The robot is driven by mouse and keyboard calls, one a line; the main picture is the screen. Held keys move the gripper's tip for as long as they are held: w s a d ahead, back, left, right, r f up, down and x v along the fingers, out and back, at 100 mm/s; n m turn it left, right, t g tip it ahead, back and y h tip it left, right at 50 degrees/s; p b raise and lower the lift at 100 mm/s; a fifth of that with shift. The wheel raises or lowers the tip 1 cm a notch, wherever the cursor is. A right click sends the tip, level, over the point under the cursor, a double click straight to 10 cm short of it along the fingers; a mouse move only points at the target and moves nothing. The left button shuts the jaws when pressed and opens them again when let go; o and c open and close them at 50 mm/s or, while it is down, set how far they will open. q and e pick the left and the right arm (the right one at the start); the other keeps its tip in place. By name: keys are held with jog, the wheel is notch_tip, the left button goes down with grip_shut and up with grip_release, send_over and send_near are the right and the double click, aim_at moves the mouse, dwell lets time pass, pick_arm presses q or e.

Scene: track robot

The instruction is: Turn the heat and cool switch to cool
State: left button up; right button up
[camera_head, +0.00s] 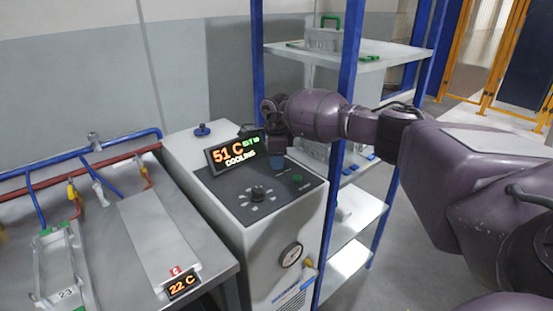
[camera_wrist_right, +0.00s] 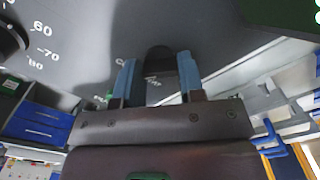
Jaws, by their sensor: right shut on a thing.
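My right gripper (camera_head: 278,161) points down at the panel's far right part. In the right wrist view, my right gripper (camera_wrist_right: 158,76) is shut on the black heat and cool switch (camera_wrist_right: 158,60), one blue finger on each side. The switch's lettering is partly hidden, with "CO" showing beside the left finger. In the head view the switch is hidden by my gripper. My left gripper is not in view.
A round dial knob (camera_head: 258,192) and a green button (camera_head: 297,178) are on the panel. A blue-posted shelf rack (camera_head: 345,120) stands close on the right. A grey bench (camera_head: 150,240) with pipes, hoses and a 22 C display (camera_head: 183,285) is on the left.

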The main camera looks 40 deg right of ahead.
dwell(0.4)
jog(key=o, duration=0.9)
jog(key=shift+o, duration=0.2)
notch_tip(320, 180, up, 11)
jog(key=shift+p, duration=0.3)
jog(key=shift+f, duration=0.15)
